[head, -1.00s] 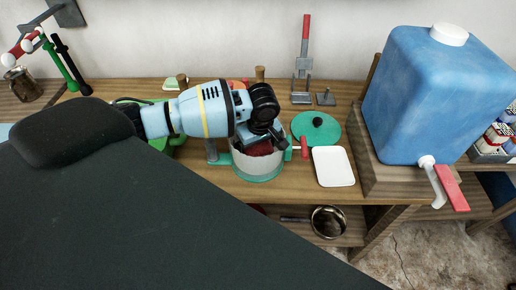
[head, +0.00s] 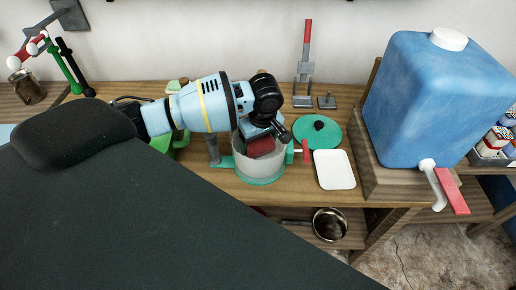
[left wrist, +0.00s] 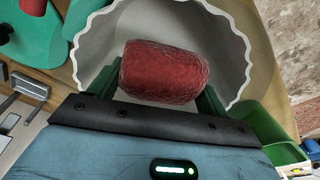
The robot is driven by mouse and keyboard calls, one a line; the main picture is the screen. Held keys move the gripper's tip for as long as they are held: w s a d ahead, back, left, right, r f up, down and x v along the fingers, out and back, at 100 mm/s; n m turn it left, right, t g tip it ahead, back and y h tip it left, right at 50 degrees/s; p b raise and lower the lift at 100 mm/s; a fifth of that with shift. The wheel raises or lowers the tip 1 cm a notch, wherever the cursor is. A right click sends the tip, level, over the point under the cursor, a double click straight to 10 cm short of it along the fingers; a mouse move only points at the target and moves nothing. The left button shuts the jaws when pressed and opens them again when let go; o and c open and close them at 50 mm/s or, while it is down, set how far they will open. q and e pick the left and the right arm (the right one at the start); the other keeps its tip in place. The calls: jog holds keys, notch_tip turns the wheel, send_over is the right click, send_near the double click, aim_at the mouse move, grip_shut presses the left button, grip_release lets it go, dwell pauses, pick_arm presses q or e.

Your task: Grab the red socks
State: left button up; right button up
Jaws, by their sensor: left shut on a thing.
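The red socks (head: 261,147) are a rolled, knitted red bundle. My left gripper (head: 268,137) is shut on them, and the wrist view shows the bundle (left wrist: 160,72) between its two dark green fingers. The gripper and socks are over the mouth of a whitish round tub with a green base (head: 258,170). In the wrist view the tub's wavy rim (left wrist: 88,22) surrounds the bundle, and its pale inside shows around it. The gripper hides part of the bundle in the head view. My right gripper is not in view.
A large blue water container (head: 425,95) stands further right. A metal bowl (head: 329,224) sits on the shelf below. A red-handled tool (head: 306,55) stands behind.

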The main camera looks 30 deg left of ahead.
pick_arm(q)
notch_tip(320, 180, up, 7)
jog(key=shift+f+p, duration=0.2)
jog(key=shift+p, duration=0.1)
jog(key=shift+w+r+t+p, duration=0.15)
jog(key=shift+r+t+p, duration=0.25)
jog(key=shift+r, duration=1.35)
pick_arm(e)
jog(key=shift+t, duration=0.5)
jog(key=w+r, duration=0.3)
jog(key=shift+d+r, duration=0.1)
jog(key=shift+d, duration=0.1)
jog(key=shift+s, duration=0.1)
pick_arm(q)
jog(key=shift+r, duration=1.1)
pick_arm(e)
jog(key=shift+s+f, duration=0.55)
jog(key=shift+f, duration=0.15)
